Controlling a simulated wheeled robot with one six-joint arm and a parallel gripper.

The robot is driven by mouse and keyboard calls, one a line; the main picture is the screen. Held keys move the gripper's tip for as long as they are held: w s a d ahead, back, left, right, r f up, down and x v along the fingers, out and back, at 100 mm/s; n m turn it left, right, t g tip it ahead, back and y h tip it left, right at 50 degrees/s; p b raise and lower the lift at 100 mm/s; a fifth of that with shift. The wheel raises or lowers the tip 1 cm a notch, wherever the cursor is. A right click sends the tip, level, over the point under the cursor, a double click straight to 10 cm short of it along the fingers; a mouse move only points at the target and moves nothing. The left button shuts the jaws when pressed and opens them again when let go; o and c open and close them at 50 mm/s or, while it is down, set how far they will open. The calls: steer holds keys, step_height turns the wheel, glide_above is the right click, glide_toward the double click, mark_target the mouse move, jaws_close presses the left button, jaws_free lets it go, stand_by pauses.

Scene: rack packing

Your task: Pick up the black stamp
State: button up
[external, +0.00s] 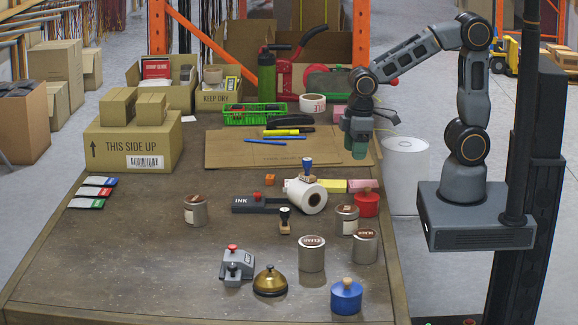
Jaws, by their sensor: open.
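The black stamp (284,220) stands upright near the middle of the table, with a black knob handle and a light wooden base. It is just in front of the white roll (310,197). A similar stamp with a blue handle (307,168) is behind it, at the roll's top edge; I cannot tell whether it rests on the roll. My gripper (357,155) points down over the right part of the flat cardboard, behind and to the right of the black stamp and well apart from it. The gripper is open, and I see nothing held in it.
A black ink pad (262,203) lies left of the black stamp. Several tins, one of them here (312,254), stand to its right and front. A brass bell (270,282) and a blue pot (346,297) are nearer the front edge. The left front table is clear.

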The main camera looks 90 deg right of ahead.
mark_target(285, 209)
steer(key=w+a+f+n, duration=0.1)
steer(key=w+a+n, duration=0.2)
steer(key=w+n, duration=0.2)
steer(key=w+a+f+n, duration=0.2)
steer(key=w+a+n, duration=0.1)
steer(key=w+n, duration=0.3)
steer(key=w+a+f+n+g, duration=0.1)
steer(key=w+a+n, duration=0.2)
steer(key=w+n, duration=0.3)
steer(key=shift+w+a+f+n, duration=0.15)
steer(key=shift+f+n, duration=0.25)
steer(key=shift+n, duration=0.3)
steer(key=f+n, duration=0.2)
steer(key=n, duration=0.1)
steer(key=w+f+n, duration=0.1)
steer(key=f+n, duration=0.2)
steer(key=n, duration=0.1)
steer(key=shift+f, duration=0.15)
steer(key=shift+s+f+p, duration=0.1)
steer(key=shift+f+p, duration=0.3)
steer(key=shift+f, duration=2.65)
steer(key=shift+c, duration=0.4)
steer(key=c, duration=0.9)
